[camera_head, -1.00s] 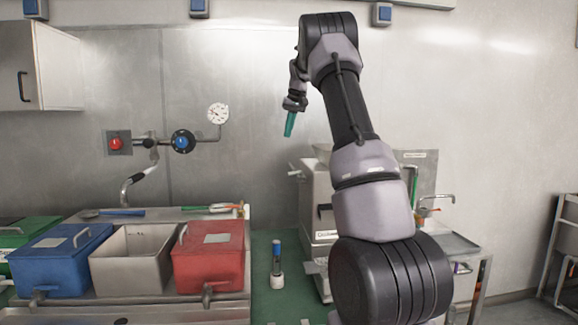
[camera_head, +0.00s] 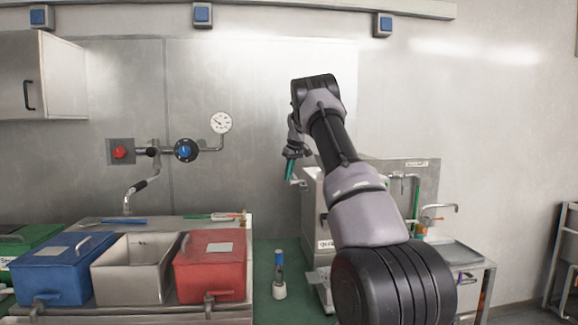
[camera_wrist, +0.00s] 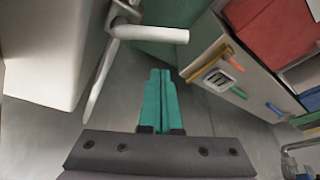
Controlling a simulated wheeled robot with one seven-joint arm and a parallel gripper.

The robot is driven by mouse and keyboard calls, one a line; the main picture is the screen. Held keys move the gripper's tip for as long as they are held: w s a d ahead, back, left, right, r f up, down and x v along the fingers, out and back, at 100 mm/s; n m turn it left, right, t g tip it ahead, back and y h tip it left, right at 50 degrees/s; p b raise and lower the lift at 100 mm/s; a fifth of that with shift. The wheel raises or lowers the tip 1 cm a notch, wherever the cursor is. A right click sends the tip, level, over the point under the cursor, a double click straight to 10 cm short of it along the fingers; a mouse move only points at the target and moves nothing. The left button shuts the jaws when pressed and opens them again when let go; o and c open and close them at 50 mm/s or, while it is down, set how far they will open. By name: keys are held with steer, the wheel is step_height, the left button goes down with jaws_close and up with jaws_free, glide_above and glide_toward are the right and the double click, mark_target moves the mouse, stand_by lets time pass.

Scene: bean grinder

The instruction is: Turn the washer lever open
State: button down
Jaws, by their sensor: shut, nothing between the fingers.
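My gripper (camera_head: 290,171) has teal fingers, shut and empty, and hangs beside the upper left of a grey machine (camera_head: 312,205) in the head view. In the wrist view the closed fingers (camera_wrist: 160,80) point into free space. A pale metal lever (camera_wrist: 150,34) with a round bar and a flat arm sticks out from a pale body (camera_wrist: 60,45), left of and above the fingertips. The fingers look apart from it. I cannot tell for sure that it is the washer lever. My arm hides part of the machine in the head view.
A red bin (camera_head: 210,268), an open metal bin (camera_head: 128,275) and a blue bin (camera_head: 62,270) stand at the left. A small bottle (camera_head: 279,275) stands on the green surface. A tap (camera_head: 439,208) and sink are at the right. A valve (camera_head: 184,150) and gauge are on the wall.

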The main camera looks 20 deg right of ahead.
mark_target(295, 183)
steer(key=shift+s+d, duration=0.15)
steer(key=shift+s, duration=0.6)
steer(key=shift+s+d, duration=0.1)
steer(key=shift+s, duration=0.65)
steer(key=shift+s+d+n+y, duration=0.1)
steer(key=shift+s+n+y, duration=0.35)
steer(key=shift+n, duration=0.65)
steer(key=shift+s+n, duration=0.25)
steer(key=shift+n, duration=0.15)
steer(key=n, duration=0.1)
steer(key=s+n+g+y, duration=0.1)
steer(key=n, duration=0.1)
steer(key=shift+s+d, duration=0.2)
steer(key=shift+d, duration=0.1)
steer(key=n, duration=0.1)
steer(key=s+d+n+g, duration=0.1)
steer(key=n, duration=0.1)
steer(key=n+y, duration=0.1)
steer(key=n, duration=0.1)
steer(key=shift+s+d+g, duration=0.25)
steer(key=shift+s+g, duration=0.05)
steer(key=shift+s, duration=0.05)
steer(key=shift+s+d, duration=0.1)
steer(key=shift+d, duration=0.05)
